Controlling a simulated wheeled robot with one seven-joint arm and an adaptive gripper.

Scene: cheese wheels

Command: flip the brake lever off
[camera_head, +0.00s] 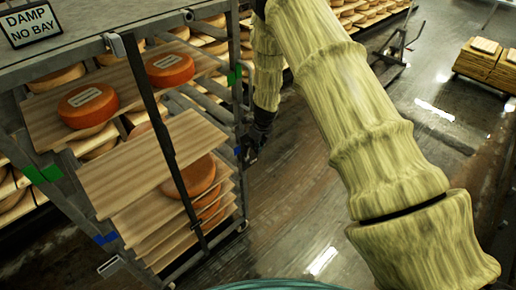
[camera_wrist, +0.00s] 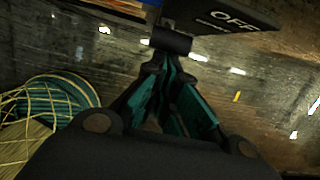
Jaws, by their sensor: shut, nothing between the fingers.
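In the wrist view, my gripper (camera_wrist: 172,60) is shut and empty, its dark fingers with teal pads pointing up the picture. Just beyond the fingertips is a dark rounded bar (camera_wrist: 170,40), which looks like the end of the brake lever. The fingertips look close to it or touching; I cannot tell which. Above it is a dark plate marked OFF (camera_wrist: 236,16). In the head view, my gripper (camera_head: 252,150) is small and dark beside the rack's right post. The lever cannot be made out there.
A metal rack (camera_head: 240,95) with wooden boards and orange cheese wheels (camera_head: 88,106) stands at left, under a DAMP NO BAY sign (camera_head: 30,26). A pallet of boxes (camera_head: 487,62) and a hand truck (camera_head: 398,45) stand at upper right. The wet floor (camera_head: 300,215) between is clear.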

